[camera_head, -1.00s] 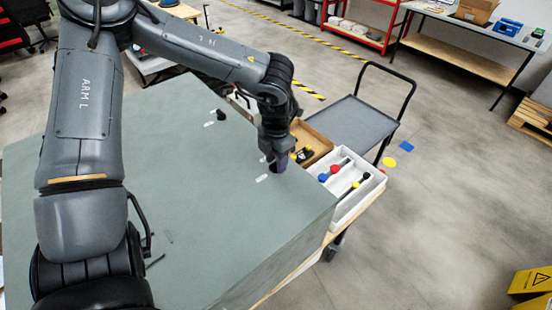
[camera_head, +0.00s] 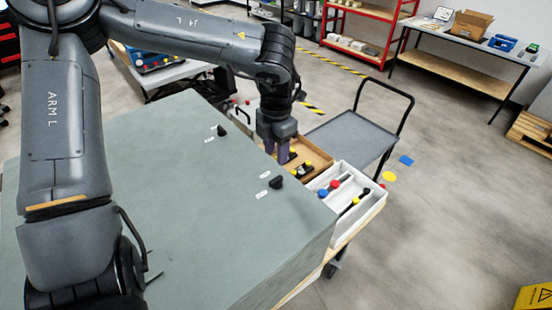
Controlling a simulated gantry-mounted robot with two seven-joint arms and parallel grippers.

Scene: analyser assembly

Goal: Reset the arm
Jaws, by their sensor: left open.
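My left gripper (camera_head: 282,152) is open, with its purple fingers pointing down at the far edge of the grey-green analyser top, by the brown bin. It appears empty. One black knob (camera_head: 276,182) stands on the analyser top (camera_head: 190,210), below and left of the gripper and apart from it. Another black knob (camera_head: 221,130) stands farther back to the left. Small white labels lie beside the knobs. My right gripper is not in view.
A brown bin (camera_head: 318,157) and a white bin (camera_head: 372,193) with red, blue and yellow-topped parts stand beyond the analyser. A grey cart (camera_head: 352,136) stands behind them. A red shelf (camera_head: 372,28) and a workbench (camera_head: 470,42) are at the back. The floor at right is mostly clear.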

